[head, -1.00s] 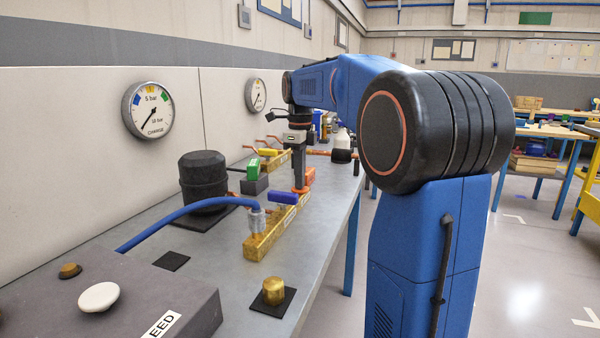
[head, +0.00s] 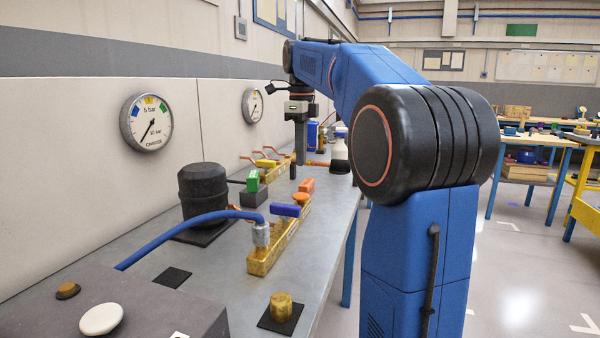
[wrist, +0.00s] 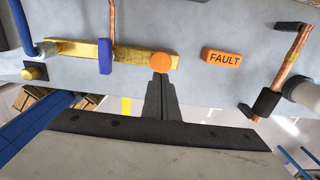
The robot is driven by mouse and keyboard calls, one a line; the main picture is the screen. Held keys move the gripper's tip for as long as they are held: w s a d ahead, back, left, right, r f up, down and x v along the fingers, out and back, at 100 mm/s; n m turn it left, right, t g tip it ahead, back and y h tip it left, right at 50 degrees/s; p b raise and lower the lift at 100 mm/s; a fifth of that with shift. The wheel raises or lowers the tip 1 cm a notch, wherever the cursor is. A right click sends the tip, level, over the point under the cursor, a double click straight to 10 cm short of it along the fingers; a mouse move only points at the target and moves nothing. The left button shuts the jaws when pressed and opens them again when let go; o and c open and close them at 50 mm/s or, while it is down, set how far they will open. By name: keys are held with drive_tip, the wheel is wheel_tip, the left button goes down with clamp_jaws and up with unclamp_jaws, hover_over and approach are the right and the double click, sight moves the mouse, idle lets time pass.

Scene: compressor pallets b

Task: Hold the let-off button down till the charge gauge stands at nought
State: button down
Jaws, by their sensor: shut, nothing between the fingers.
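A round orange button (head: 301,199) stands on the far end of a brass block (head: 268,256) on the bench. It also shows in the wrist view (wrist: 162,62), just beyond my fingertips. My gripper (head: 301,163) is shut and empty, pointing down above the button with a gap between in the head view. The charge gauge (head: 146,123) hangs on the wall at left. Its dark needle points down and to the left, at the low end of the dial; the exact mark is too small to read.
A blue lever (head: 285,210) and a blue hose (head: 190,219) sit on the brass block.

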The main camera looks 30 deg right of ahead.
drive_tip(key=shift+r, duration=1.8)
drive_tip(key=shift+s, duration=0.1)
